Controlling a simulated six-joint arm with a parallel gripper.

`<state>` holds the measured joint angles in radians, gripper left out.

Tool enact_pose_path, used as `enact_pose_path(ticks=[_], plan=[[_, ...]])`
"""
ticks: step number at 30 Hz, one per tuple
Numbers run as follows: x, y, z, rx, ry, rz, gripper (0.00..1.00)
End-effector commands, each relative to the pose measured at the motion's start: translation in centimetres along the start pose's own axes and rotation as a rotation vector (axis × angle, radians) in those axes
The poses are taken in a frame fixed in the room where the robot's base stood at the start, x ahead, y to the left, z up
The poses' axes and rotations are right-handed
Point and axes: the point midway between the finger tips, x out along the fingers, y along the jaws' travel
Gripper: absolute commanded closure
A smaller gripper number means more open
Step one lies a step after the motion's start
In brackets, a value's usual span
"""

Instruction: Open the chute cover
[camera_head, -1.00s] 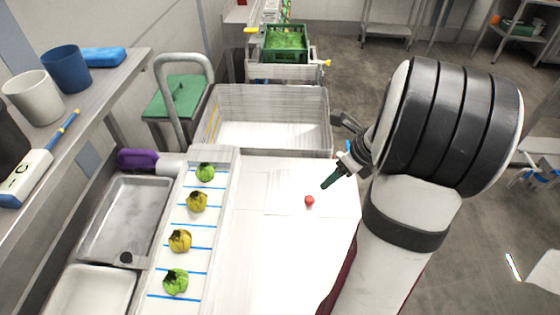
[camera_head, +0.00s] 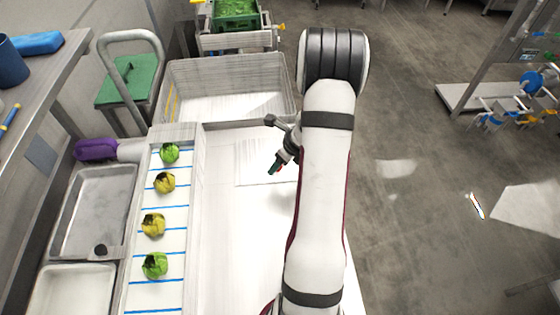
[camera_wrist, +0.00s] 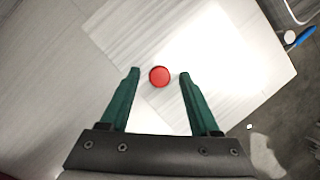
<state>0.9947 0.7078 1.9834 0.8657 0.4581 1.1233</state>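The chute cover looks to be a flat, pale square panel (camera_head: 256,158) lying flush in the white worktop. In the wrist view, the panel (camera_wrist: 112,40) carries a round red knob (camera_wrist: 159,76). My gripper (camera_wrist: 160,73) is open and empty, with its two green fingers apart and the knob showing between their tips. I cannot tell how far the tips are above the panel. In the head view, my gripper (camera_head: 273,169) points down over the panel's right part, and the knob is not visible there. No raised edge or gap shows on the panel.
A lane with blue lines (camera_head: 160,205) left of the worktop holds several green and yellow heads. A large grey bin (camera_head: 232,85) stands behind the worktop. Metal trays (camera_head: 98,210) lie further left. The worktop left of the panel is clear.

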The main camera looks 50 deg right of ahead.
Motion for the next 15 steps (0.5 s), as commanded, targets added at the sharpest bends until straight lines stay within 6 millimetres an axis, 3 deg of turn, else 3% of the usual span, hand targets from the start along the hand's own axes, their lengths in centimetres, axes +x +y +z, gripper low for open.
enact_pose_path(ticks=[1,10,15], plan=[[-0.01,0.00,0.00,0.000,0.000,0.000,0.47],[-0.04,0.00,-0.01,0.000,0.000,0.000,1.00],[-0.04,0.00,-0.01,0.000,0.000,0.000,1.00]])
